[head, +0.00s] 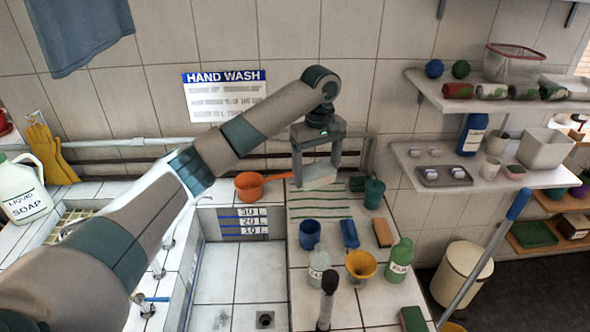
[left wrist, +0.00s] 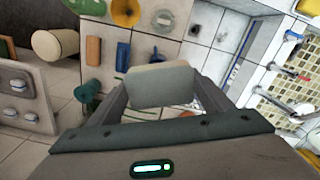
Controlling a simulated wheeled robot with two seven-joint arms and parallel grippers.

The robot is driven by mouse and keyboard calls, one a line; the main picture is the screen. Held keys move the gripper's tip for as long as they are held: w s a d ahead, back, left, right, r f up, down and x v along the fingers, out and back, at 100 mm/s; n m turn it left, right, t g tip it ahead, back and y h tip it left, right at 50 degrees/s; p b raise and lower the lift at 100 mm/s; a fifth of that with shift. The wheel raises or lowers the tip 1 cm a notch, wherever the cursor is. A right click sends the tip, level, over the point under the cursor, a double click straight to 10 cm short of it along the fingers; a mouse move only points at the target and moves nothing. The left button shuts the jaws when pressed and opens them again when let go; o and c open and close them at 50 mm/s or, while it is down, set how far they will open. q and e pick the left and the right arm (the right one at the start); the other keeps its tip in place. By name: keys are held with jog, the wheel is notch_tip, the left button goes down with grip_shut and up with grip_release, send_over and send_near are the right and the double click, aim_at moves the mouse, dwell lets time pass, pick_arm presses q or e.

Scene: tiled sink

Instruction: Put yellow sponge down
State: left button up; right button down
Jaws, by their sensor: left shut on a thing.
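My left gripper (head: 318,176) is shut on a pale, cream-grey block, taken as the yellow sponge (head: 321,179), although little yellow shows. It is above the back of the tiled counter, over a patch with green stripes (head: 318,206). In the left wrist view the sponge (left wrist: 160,86) sits between the two fingers, its lighter cream edge facing away from the palm. I cannot tell whether its underside touches the counter. My right gripper is not in view.
An orange pot (head: 250,187) is left of the sponge, a teal cup (head: 374,193) right. The sunken basin (head: 234,262) is left.

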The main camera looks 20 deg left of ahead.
pick_arm(q)
jog(key=s+d+f+m, duration=0.15)
jog(key=s+m, duration=0.25)
jog(key=s, duration=0.6)
jog(key=s+d+f+m, duration=0.15)
jog(key=s+m, duration=0.25)
jog(key=s, duration=0.7)
jog(key=s+f+m+b, duration=0.1)
jog(key=s+f+b, duration=0.1)
jog(key=f+b, duration=0.4)
jog(key=s+f+b, duration=0.2)
jog(key=f+b, duration=0.5)
jog(key=shift+s+a+m+b, duration=0.15)
jog(key=shift+s+m+b, duration=0.15)
jog(key=shift+s+m, duration=0.1)
